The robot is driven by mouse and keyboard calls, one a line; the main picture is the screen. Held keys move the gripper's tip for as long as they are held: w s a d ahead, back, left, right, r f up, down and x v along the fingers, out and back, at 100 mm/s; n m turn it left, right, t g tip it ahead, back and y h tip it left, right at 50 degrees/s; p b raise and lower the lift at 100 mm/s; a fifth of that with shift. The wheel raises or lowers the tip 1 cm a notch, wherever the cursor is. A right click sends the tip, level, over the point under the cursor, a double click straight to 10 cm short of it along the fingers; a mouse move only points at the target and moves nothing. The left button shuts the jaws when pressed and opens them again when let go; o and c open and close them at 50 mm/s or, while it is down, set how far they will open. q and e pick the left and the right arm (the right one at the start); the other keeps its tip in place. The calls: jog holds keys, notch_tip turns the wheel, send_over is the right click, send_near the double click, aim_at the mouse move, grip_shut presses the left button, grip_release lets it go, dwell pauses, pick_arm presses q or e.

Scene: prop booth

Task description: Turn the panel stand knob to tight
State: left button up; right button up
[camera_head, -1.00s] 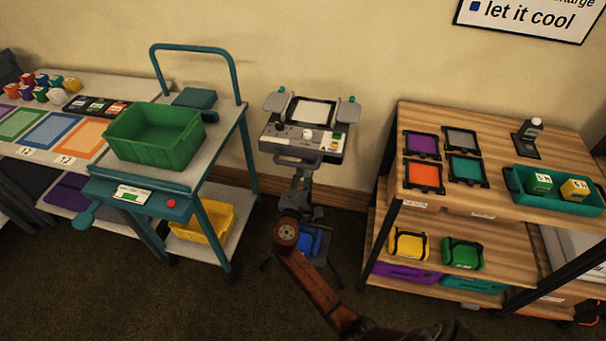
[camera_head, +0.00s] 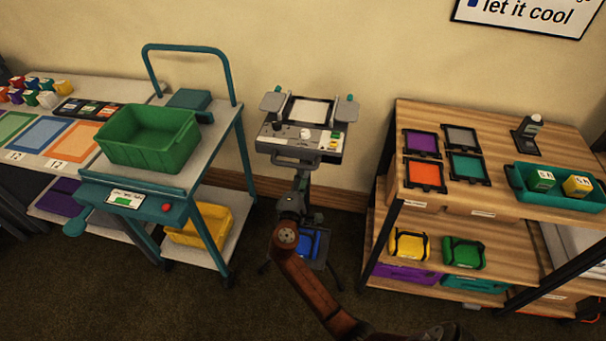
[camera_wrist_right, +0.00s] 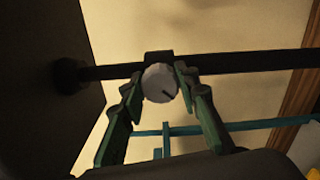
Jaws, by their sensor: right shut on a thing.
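The panel stand (camera_head: 273,146) stands against the wall between a cart and a wooden shelf, its grey control panel on top with a white knob and small buttons. My right arm reaches up to the stand's post, and my right gripper (camera_head: 302,190) is small and dark there, below the panel. In the right wrist view, a round pale knob (camera_wrist_right: 157,82) with a dark line toward its lower right sits on a dark bar. My right gripper (camera_wrist_right: 160,88) has its green fingers on both sides of this knob, shut on it. My left gripper is not in view.
A teal cart (camera_head: 150,197) with a green bin (camera_head: 148,140) stands close on the left. A wooden shelf (camera_head: 500,140) with coloured trays stands on the right. A blue item (camera_head: 307,244) lies low at the stand's base. Dark carpet is clear in front.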

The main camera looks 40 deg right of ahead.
jog(key=o, duration=1.2)
jog(key=shift+c, duration=0.2)
jog(key=v, duration=1.2)
